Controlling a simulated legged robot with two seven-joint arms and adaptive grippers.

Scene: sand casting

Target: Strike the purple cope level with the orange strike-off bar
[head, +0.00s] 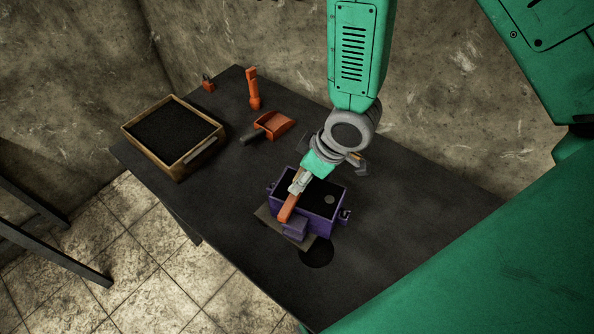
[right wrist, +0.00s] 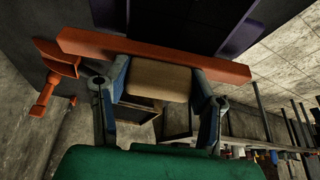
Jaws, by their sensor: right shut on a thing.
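The purple cope (head: 342,210) is an open box with side lugs, standing on a flat board near the table's front edge. Its inside looks dark, with a small pale round spot. My right gripper (head: 299,181) is over the cope's left part, shut on the orange strike-off bar (head: 288,208). In the right wrist view, my right gripper (right wrist: 157,88) has its fingers on either side of a tan block, and the orange bar (right wrist: 110,47) runs crosswise beyond it. The bar lies across the cope's top; I cannot tell whether it touches the rim. My left gripper is not in view.
A wooden tray of black sand (head: 155,165) stands at the table's left. A dark disc (head: 317,252) lies before the cope. The table's right is clear.

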